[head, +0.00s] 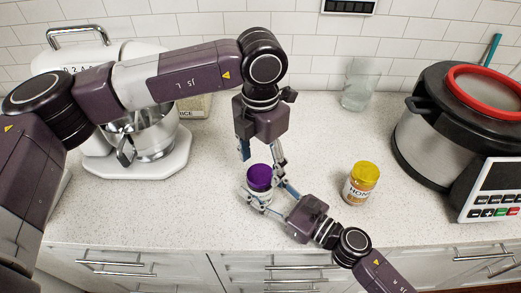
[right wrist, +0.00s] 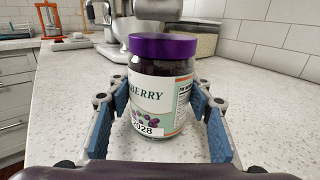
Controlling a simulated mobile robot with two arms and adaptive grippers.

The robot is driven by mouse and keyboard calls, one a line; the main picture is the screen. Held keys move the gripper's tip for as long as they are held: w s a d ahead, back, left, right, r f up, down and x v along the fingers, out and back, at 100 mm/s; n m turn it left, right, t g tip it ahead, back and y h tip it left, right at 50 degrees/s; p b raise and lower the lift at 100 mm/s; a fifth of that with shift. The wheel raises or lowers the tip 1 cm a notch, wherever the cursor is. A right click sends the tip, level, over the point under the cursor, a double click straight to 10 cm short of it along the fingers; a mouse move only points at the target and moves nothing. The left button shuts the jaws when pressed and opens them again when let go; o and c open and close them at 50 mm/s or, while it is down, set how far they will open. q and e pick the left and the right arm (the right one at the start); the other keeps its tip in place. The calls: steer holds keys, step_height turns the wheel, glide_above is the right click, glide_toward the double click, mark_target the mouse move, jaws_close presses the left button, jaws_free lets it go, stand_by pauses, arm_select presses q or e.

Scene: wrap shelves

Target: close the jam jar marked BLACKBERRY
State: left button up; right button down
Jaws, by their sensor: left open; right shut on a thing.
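The jam jar (right wrist: 158,100) stands upright on the counter with a purple lid (right wrist: 162,45) sitting level on its mouth; I cannot tell how tight it is. Its label shows "BERRY" and "2028"; the start of the word is turned out of sight. In the head view the purple lid (head: 259,177) hides much of the jar (head: 262,196). My right gripper (head: 266,194) is shut on the jar's body, with a blue pad on each side (right wrist: 160,125). My left gripper (head: 262,160) points down, open and empty, just above the lid.
A honey jar with a yellow lid (head: 361,183) stands to the right. A glass (head: 360,84) is at the back, and a cooker with a red-rimmed lid (head: 440,130) is at the far right. A stand mixer (head: 150,135) is at the left.

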arm_select(q)
steer(key=shift+f, duration=1.1)
steer(key=c, duration=1.2)
steer(key=shift+m, duration=0.9)
steer(key=o, duration=1.4)
steer(key=shift+c, duration=0.2)
steer(key=shift+r, duration=0.1)
step_height(320, 180, up, 12)
